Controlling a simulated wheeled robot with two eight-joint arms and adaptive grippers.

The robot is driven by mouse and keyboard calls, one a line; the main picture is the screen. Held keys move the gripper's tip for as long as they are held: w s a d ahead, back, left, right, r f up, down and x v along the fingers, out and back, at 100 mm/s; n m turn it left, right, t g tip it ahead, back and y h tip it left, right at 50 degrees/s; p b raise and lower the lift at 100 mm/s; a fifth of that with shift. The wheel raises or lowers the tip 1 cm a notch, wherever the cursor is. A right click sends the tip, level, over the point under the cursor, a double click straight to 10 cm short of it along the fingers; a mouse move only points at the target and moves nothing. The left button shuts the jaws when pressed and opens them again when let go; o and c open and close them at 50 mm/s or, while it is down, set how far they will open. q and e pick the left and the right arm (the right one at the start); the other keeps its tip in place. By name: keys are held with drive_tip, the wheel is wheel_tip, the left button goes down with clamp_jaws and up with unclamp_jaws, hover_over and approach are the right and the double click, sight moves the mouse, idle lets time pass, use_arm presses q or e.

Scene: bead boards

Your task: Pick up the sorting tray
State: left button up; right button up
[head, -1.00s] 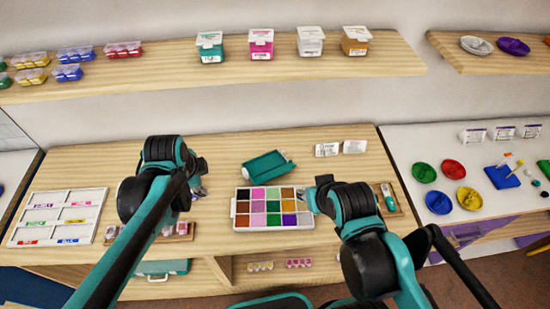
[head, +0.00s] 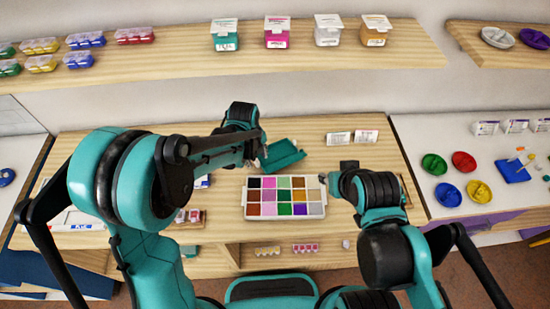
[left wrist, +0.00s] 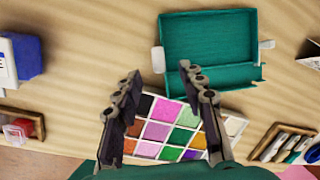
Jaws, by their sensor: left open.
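A shallow teal tray (head: 287,156) lies on the wooden table behind a white tray (head: 268,217) with a grid of coloured compartments. In the left wrist view, the teal tray (left wrist: 210,42) shows a raised wall, a narrow front section and pale tabs at both ends. My left gripper (head: 261,155) is at the teal tray's left end in the head view. In the wrist view, its fingers (left wrist: 158,72) are apart with nothing between their tips, and they partly cover the white tray. My right gripper (head: 332,181) is by the white tray's right edge; its jaw opening is unclear.
Two small label cards (head: 366,136) stand behind on the right. A blue container (left wrist: 25,55) and wooden holders (left wrist: 290,143) flank the trays. A shelf (head: 180,50) with tubs runs above. A white side table (head: 410,130) holds coloured dishes.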

use_arm(q)
drive_tip(key=shift+w+d+f, duration=0.1)
drive_tip(key=shift+w+f, duration=0.05)
drive_tip(key=shift+f, duration=0.45)
drive_tip(key=shift+w+f, duration=0.1)
drive_tip(key=shift+f, duration=0.45)
drive_tip(key=shift+r, duration=0.1)
drive_tip(key=c, duration=0.3)
clamp_jaws()
drive_tip(key=shift+r, duration=0.1)
